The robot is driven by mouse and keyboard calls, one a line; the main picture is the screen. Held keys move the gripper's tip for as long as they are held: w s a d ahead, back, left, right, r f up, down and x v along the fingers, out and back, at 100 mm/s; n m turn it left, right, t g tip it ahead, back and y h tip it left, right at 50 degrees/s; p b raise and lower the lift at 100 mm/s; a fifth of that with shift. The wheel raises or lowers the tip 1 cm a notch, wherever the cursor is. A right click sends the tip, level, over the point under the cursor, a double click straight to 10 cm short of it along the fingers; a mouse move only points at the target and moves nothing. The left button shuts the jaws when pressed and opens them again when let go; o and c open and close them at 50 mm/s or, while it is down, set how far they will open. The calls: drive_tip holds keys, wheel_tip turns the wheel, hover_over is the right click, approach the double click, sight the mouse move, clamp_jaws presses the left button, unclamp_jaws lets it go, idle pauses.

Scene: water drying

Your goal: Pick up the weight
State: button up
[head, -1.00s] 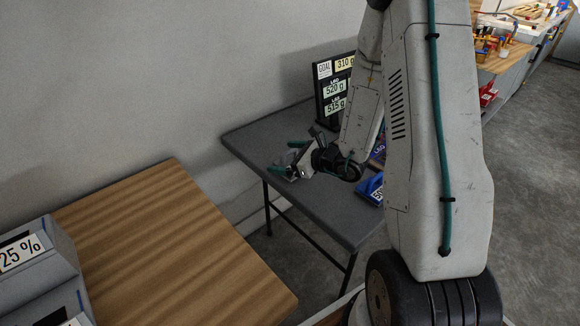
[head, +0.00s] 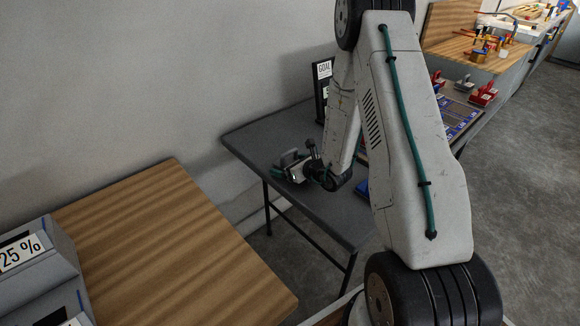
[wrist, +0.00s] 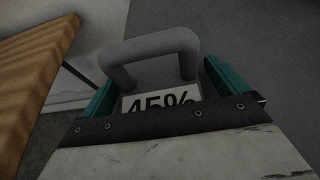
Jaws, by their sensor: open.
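The weight (wrist: 146,47) is grey, with an arched handle and a white label reading 45%. In the wrist view it stands between the two green fingers of my open gripper (wrist: 160,82). I cannot tell whether either finger touches it, and the lower part of the label is hidden by my gripper's body. In the head view the weight (head: 288,158) is a small grey shape on the dark grey table (head: 262,135), with my gripper (head: 290,170) right at it.
A sign marked GOAL (head: 323,72) stands at the table's back, mostly hidden by my arm. A wooden table (head: 165,245) is at left, with a grey 25% block (head: 38,262) near it. Red weights (head: 484,94) stand at the back right.

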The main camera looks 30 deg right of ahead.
drive_tip(key=c, duration=1.3)
drive_tip(key=shift+c, duration=0.2)
